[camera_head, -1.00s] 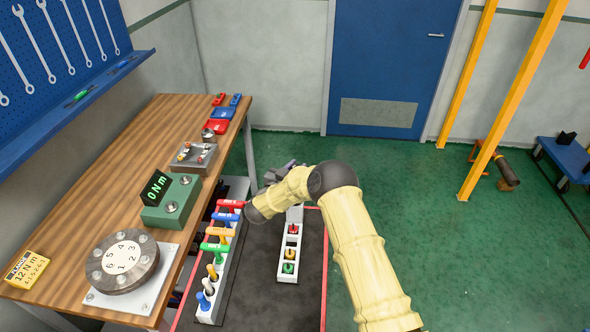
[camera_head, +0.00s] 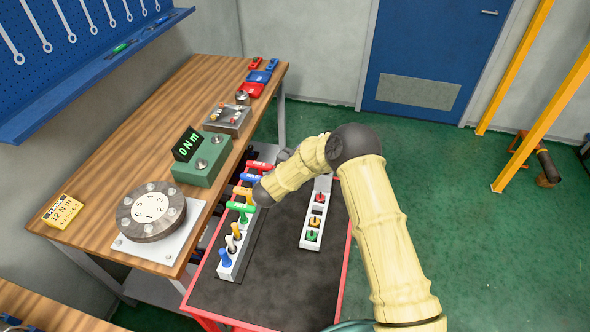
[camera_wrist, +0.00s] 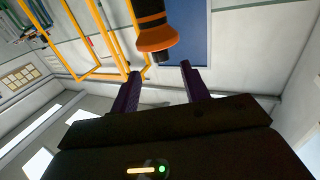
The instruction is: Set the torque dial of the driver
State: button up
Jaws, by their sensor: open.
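In the wrist view, my gripper (camera_wrist: 160,70) has its two dark fingers apart, with nothing between them. An orange and black cylindrical thing (camera_wrist: 155,36) with a flared orange collar and a dark tip hangs in view just beyond the fingers. It may be the driver, but I cannot tell for sure, and no dial marks are readable on it. In the head view, my arm hides most of the gripper. A green box (camera_head: 203,165) on the bench has a display (camera_head: 187,145) reading 0 Nm. A yellow card (camera_head: 62,212) reads 12 Nm with a small number row.
A round flange (camera_head: 151,212) with numbered bolts sits on a white plate on the wooden bench (camera_head: 130,125). A dark-topped cart (camera_head: 275,280) carries a rack of coloured handles (camera_head: 240,215) and a white holder (camera_head: 306,241) with coloured pieces.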

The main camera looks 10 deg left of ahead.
jog(key=b+v, duration=0.2)
jog(key=v, duration=0.6)
jog(key=shift+s+a, duration=0.2)
jog(key=shift+s, duration=0.15)
jog(key=w+d+r+n+g+y, duration=0.3)
jog(key=w+d+r+n+y, duration=0.25)
jog(key=y, duration=0.45)
jog(key=s+d+g+h, duration=0.1)
jog(key=s+d+g, duration=0.4)
jog(key=s+d, duration=0.6)
jog(key=s+d+f+g+h, duration=0.1)
jog(key=s+d+g, duration=0.4)
jog(key=s+d, duration=0.7)
jog(key=s, duration=0.4)
jog(key=shift+s+f+g, duration=0.25)
jog(key=shift+s+g, duration=0.05)
jog(key=shift+a, duration=0.1)
